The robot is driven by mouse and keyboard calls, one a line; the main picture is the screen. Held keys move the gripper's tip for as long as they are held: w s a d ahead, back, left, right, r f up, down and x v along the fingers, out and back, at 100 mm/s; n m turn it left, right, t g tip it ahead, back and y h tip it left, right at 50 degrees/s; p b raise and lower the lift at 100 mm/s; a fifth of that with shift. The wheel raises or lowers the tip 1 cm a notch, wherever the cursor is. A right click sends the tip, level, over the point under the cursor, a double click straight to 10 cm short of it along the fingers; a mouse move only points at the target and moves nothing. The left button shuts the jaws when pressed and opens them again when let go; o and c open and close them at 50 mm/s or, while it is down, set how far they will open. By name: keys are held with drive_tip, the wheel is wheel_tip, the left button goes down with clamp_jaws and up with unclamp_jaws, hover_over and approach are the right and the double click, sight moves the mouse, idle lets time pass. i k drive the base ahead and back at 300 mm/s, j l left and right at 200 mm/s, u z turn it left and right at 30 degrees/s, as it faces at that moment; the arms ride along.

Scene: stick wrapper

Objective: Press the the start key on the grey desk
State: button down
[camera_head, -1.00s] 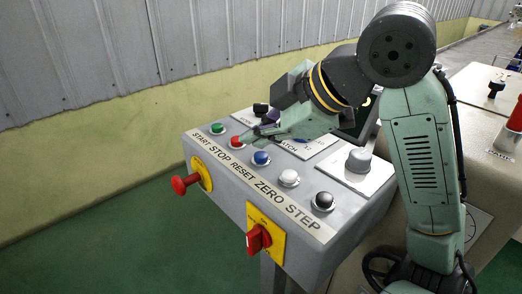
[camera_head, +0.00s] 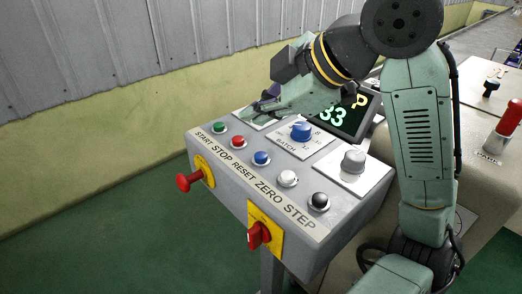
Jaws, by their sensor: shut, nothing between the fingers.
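The start key is the green button (camera_head: 220,128) at the left end of the button row, above the word START on the grey desk (camera_head: 237,180). It is in plain view, with nothing on it. My gripper (camera_head: 243,116) is shut and empty. In the picture its tips lie just up and right of the green button, over the back left of the panel. They look apart from the button; their exact height is hard to tell. My gripper hides the back left dial area.
Red (camera_head: 238,142), blue (camera_head: 261,158), white (camera_head: 288,178) and black (camera_head: 318,201) buttons continue the row. A blue batch knob (camera_head: 301,132), grey knob (camera_head: 354,161) and lit display (camera_head: 342,115) stand behind.

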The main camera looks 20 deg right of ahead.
sight(218, 126)
drive_tip(key=k+j, duration=0.2)
drive_tip(key=k, duration=0.3)
drive_tip(key=k+j, duration=0.2)
drive_tip(key=k, duration=0.25)
